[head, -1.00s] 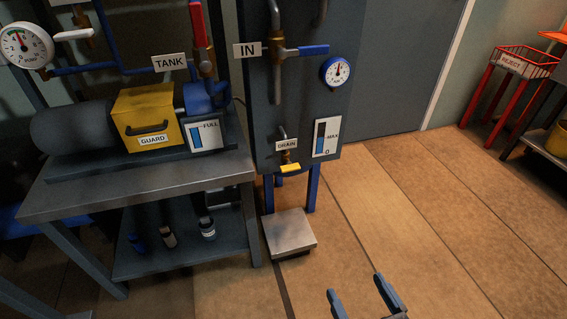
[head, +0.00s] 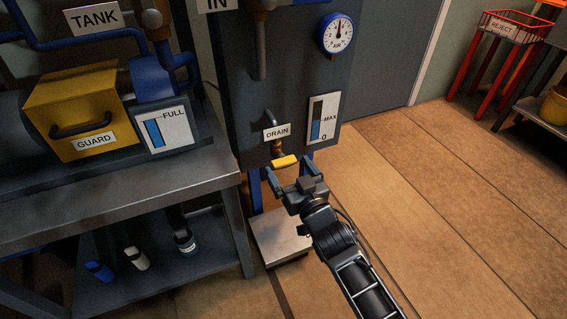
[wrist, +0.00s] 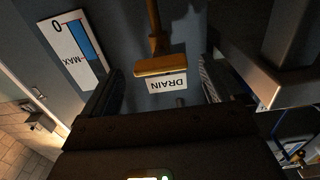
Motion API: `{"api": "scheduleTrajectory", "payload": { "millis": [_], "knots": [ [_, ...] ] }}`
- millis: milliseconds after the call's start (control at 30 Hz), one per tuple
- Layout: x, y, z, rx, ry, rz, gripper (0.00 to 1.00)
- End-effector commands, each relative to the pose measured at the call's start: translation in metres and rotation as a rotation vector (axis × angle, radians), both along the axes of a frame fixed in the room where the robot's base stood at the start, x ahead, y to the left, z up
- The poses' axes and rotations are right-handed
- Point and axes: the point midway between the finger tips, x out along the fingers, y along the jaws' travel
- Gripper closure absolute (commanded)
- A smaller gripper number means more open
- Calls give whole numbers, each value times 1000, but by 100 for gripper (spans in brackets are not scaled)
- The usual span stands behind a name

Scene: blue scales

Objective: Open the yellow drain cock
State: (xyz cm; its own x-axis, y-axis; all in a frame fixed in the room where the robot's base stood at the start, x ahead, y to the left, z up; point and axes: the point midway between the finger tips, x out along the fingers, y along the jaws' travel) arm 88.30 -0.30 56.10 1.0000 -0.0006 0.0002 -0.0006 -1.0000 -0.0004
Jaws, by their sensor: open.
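The yellow drain cock handle (head: 285,161) sits low on the grey tank, below the white DRAIN label (head: 277,132). It lies crosswise to its short brass pipe. My gripper (head: 290,171) is open right at the handle in the head view. In the wrist view, the handle (wrist: 167,66) shows between the two dark fingers (wrist: 160,80), near their tips. Gaps remain on both sides, and I see no contact. The DRAIN label (wrist: 167,83) appears upside down there.
The level gauge (head: 323,117) is beside the drain. A metal platform (head: 279,237) stands on the floor below. The grey bench (head: 120,192) with the yellow GUARD box (head: 80,108) is close on the left. Open floor (head: 440,200) lies to the right.

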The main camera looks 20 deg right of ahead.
Motion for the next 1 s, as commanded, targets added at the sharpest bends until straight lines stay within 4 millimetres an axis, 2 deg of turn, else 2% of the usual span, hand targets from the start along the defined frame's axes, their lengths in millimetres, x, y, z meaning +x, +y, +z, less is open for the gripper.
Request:
{"api": "scheduleTrajectory", "payload": {
  "millis": [100, 233, 600, 1000],
  "knots": [
    [18, 0, -2, -1, -1, 0, 6],
    [30, 0, -1, -1, 0, 1, 6],
    [36, 0, 0, 0, 0, 0, 6],
    [35, 0, 0, -1, 0, 0, 44]
  ]
}}
